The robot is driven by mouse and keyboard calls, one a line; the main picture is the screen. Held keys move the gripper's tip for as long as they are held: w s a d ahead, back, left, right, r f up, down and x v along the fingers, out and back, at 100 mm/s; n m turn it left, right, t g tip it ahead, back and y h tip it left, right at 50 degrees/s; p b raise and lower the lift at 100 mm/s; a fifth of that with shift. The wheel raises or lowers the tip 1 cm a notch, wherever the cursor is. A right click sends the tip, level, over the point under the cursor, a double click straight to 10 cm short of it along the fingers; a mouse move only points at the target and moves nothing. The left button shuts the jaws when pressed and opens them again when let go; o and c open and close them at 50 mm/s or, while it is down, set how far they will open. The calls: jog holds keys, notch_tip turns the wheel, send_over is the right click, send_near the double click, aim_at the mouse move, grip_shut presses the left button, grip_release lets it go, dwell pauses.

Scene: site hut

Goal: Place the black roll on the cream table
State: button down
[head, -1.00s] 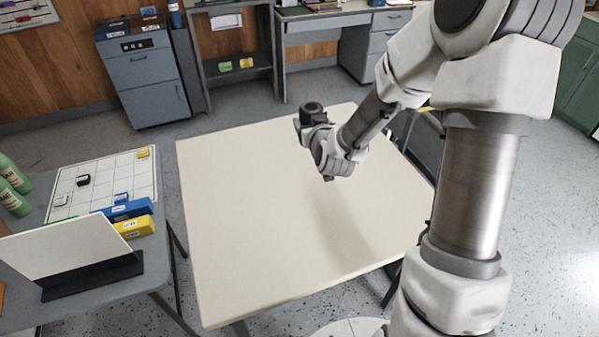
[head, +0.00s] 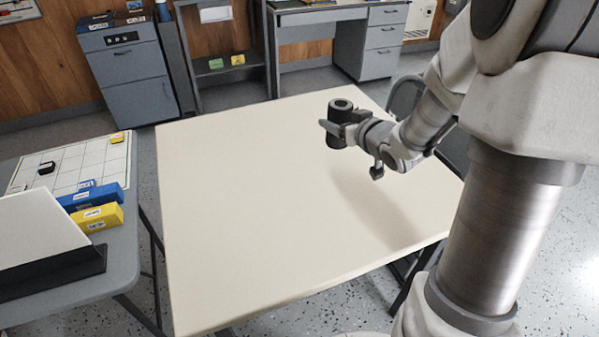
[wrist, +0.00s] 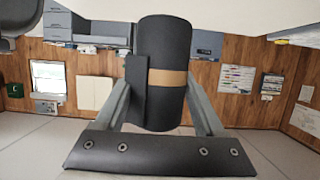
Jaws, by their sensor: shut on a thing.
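The black roll (head: 338,110) is held upright by my gripper (head: 341,130), above the far right part of the cream table (head: 240,210). In the wrist view the black roll (wrist: 165,70) sits between the two fingers of my gripper (wrist: 160,95), with a tan band around its middle. My gripper is shut on it. The cream table's top is otherwise bare, with a soft shadow of the arm on it. Whether the roll's lower end touches the table cannot be told for sure, but it appears to be above it.
A grey table (head: 130,265) at the left holds a white gridded board (head: 70,165), a blue box (head: 90,196), a yellow box (head: 97,217) and a white panel (head: 35,240). A dark chair (head: 408,95) stands beyond the cream table's right edge. The cream table's middle and left are clear.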

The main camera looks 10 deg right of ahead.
jog(key=shift+s+d+f, duration=0.1)
jog(key=shift+d+f, duration=0.05)
jog(key=shift+f, duration=0.15)
jog(key=shift+a+f+b, duration=0.2)
jog(key=shift+b, duration=0.1)
jog(key=b, duration=0.5)
send_over(294, 171)
notch_tip(294, 171, down, 7)
jog(key=shift+f+b, duration=0.7)
jog(key=shift+f, duration=1)
jog(key=shift+f+b, duration=0.3)
grip_release()
jog(key=shift+r, duration=0.1)
